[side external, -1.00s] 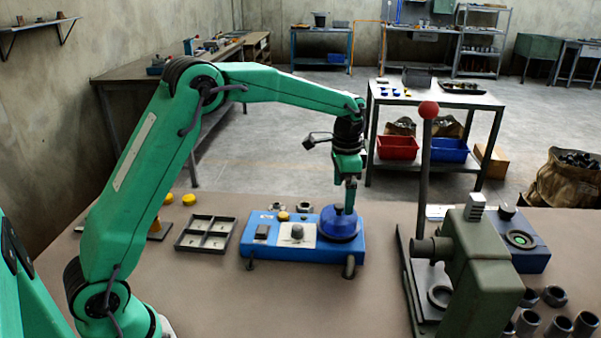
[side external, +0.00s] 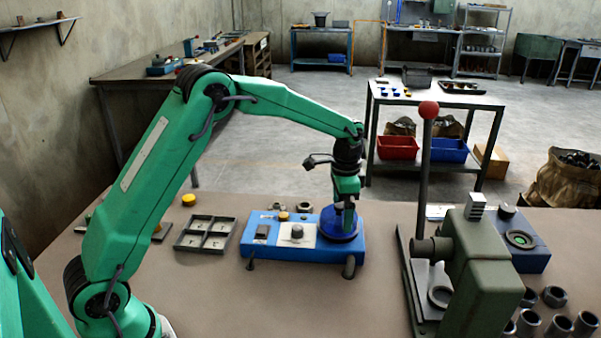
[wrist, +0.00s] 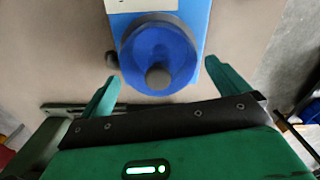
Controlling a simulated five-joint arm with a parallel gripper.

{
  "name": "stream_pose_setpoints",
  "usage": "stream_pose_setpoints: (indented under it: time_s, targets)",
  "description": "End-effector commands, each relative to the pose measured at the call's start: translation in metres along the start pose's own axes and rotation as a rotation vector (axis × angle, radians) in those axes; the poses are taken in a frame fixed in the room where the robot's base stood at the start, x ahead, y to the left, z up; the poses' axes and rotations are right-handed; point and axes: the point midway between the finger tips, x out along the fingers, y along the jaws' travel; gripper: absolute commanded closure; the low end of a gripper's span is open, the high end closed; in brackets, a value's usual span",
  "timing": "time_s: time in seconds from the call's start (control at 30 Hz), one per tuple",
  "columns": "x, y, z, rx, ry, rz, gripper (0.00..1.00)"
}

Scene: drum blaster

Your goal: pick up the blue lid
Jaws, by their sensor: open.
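The blue lid (side external: 336,229) is round with a dark central knob (wrist: 158,77). It sits on the right end of the blue box-shaped device (side external: 290,252), and it also shows in the wrist view (wrist: 158,45). My gripper (side external: 345,222) is down over the lid in the side view and hides part of it, including the knob. In the wrist view my gripper (wrist: 162,88) has its two green fingers spread wide, with the lid and its knob between and ahead of them. I cannot tell whether a finger touches the lid.
A grey divided tray (side external: 206,234) lies left of the device. A green lever press (side external: 470,260) with a red-knobbed lever (side external: 428,110) stands to the right. Several metal rings and cylinders (side external: 555,296) lie at the lower right. The table front is clear.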

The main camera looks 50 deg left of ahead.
Motion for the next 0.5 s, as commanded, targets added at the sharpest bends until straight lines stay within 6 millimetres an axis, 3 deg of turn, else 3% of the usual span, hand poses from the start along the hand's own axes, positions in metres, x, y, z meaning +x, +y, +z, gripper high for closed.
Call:
stream_pose_setpoints:
  time_s: [0.2, 0.5]
  targets:
    - [0.022, 0.0, 0.0, 0.0, -0.001, 0.001, 0.0]
    - [0.025, 0.0, 0.0, 0.0, 0.0, 0.0, 0.0]
